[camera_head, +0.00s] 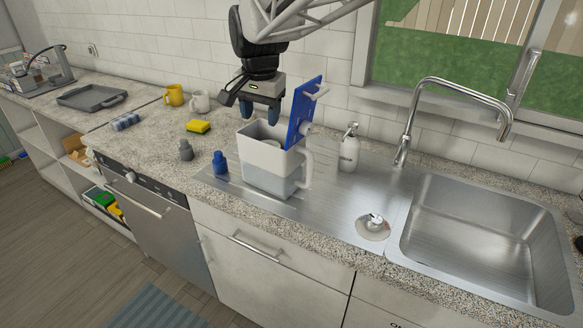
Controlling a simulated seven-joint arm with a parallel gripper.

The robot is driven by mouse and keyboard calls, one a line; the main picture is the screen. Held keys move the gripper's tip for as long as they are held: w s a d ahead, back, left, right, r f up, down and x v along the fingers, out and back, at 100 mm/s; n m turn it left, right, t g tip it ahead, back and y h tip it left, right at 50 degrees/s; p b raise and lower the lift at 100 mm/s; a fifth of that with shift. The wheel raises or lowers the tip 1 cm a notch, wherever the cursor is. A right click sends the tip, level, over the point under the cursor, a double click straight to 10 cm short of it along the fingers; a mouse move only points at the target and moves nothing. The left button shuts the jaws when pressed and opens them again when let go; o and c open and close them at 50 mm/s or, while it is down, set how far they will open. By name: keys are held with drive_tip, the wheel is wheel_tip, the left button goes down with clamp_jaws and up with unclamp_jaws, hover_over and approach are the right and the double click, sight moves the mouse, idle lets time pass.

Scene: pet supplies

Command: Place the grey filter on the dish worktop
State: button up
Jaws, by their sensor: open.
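The small grey filter (186,150) stands on the speckled stone counter, left of the steel dish worktop (326,199). A similar blue filter (220,165) stands by the worktop's left edge. A white pitcher (267,161) with a translucent lower part stands on the worktop, its blue lid (303,112) tipped up. My gripper (258,112) is open, pointing down, with dark blue fingertips. It is above and behind the pitcher in the picture, up and right of the grey filter. I see nothing between its fingers. The pitcher's inside is mostly hidden.
A soap bottle (348,149) stands right of the pitcher, before the tap (407,125) and sink (480,240). A yellow sponge (198,126), two mugs (174,95) and a dark blue-grey item (125,121) are on the left counter.

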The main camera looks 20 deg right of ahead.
drive_tip(key=s+d+f+n, duration=0.2)
drive_tip(key=s+f, duration=0.1)
drive_tip(key=s, duration=0.6)
drive_tip(key=s+d+f+n, duration=0.2)
drive_tip(key=s+f, duration=0.1)
drive_tip(key=s, duration=0.6)
drive_tip(key=s+d+f+n+t, duration=0.1)
drive_tip(key=s+d+f+n, duration=0.2)
drive_tip(key=s, duration=0.7)
